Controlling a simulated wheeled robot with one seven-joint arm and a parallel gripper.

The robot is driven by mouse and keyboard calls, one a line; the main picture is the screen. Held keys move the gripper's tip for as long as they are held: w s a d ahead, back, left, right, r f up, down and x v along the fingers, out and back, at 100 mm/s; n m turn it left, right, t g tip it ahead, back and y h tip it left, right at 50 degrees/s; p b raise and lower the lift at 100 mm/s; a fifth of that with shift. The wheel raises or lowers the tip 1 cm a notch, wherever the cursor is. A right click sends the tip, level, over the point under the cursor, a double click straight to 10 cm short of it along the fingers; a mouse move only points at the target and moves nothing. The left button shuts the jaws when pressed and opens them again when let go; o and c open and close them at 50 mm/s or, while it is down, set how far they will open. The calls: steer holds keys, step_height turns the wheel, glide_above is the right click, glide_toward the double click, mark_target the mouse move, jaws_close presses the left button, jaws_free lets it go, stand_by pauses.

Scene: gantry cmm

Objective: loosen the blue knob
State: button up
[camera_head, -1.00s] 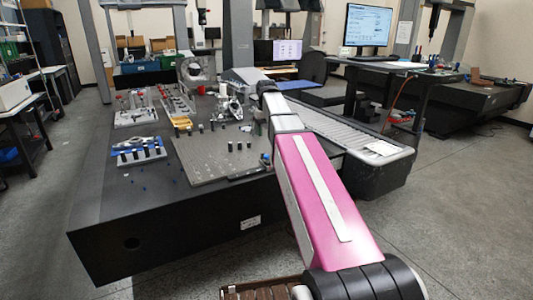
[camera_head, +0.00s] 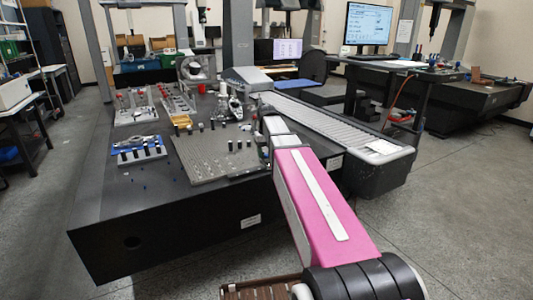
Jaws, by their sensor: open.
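I cannot make out a blue knob for certain. A small dark part with a bluish tint (camera_head: 263,156) stands at the right edge of the grey perforated fixture plate (camera_head: 205,168), close beside my arm. Several tiny blue dots lie on the dark table left of the plate, too small to identify. My arm reaches from the bottom right, pink link first, toward the plate's right side. Its grey-white far links end near the plate's back right corner. My gripper's jaws do not show; the arm links seem to hide them.
The dark table (camera_head: 170,228) carries a blue tray with a pale block (camera_head: 140,154), a yellow tray (camera_head: 181,121) and metal fixtures behind. A grey roller conveyor (camera_head: 318,121) runs along the right. A chair (camera_head: 313,70) stands behind it. The floor at front right is clear.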

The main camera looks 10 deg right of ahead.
steer(key=c, duration=0.9)
steer(key=shift+c, duration=0.2)
steer(key=shift+n, duration=3.1)
steer(key=o, duration=0.9)
steer(key=shift+o, duration=0.2)
